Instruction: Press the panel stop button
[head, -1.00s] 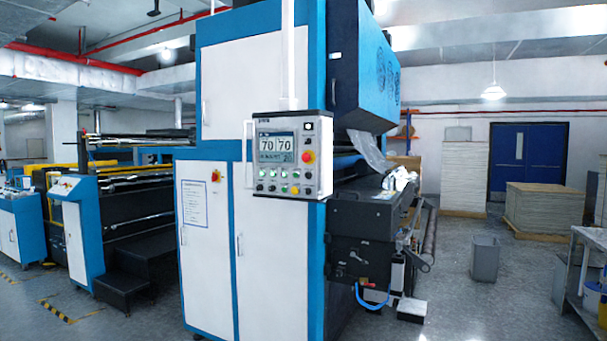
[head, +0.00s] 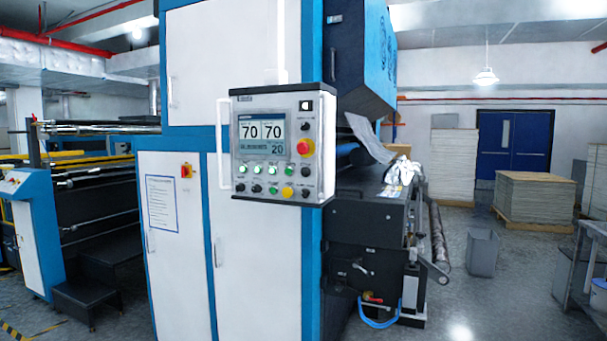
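The control panel (head: 277,181) is a grey box with a dark frame, hung in front of the blue and white machine. Its screen (head: 262,136) shows 70, 70 and 20. A red round button (head: 305,147) sits to the right of the screen. A yellow button (head: 288,192) is lower, in the bottom row. Several green and black buttons fill the rows under the screen. Button labels are too small to read. My gripper is not in view.
The machine's cabinet (head: 180,240) stands close behind the panel. A dark roller unit (head: 372,235) juts out to its right. A grey bin (head: 483,253), a stacked pallet (head: 537,198) and a table (head: 590,250) stand further right. Grey floor between them is clear.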

